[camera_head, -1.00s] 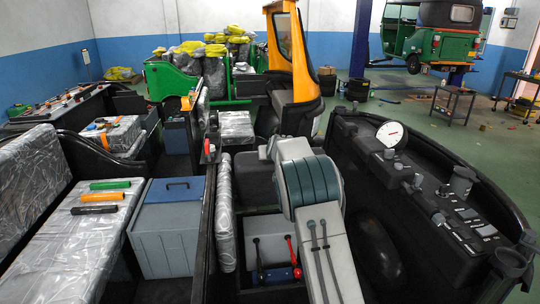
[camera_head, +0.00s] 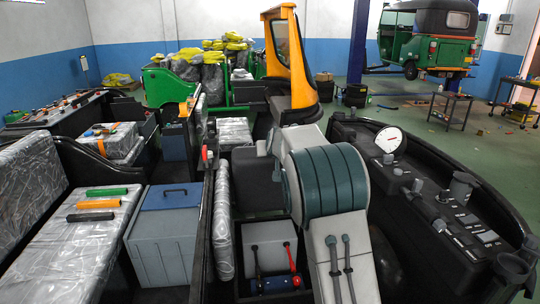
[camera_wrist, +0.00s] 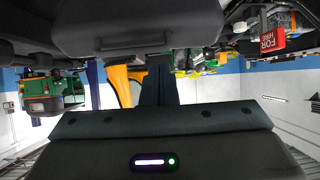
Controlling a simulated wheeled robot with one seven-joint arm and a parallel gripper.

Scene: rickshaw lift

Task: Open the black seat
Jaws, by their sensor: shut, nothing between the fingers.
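The black seat (camera_wrist: 135,28) fills the top middle of the wrist view as a dark padded panel, with a slim dark handle (camera_wrist: 132,43) along its edge. My gripper (camera_wrist: 159,70) points up from the middle of that view, its dark fingers together and empty. My gripper cannot be made out in that view.
A dark console with a white gauge (camera_head: 389,139) curves along the right. On the left stand a blue-lidded box (camera_head: 170,196) and a plastic-wrapped bench (camera_head: 70,245). A small box with red and black levers (camera_head: 272,262) is close below. A yellow frame (camera_head: 290,55) rises behind.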

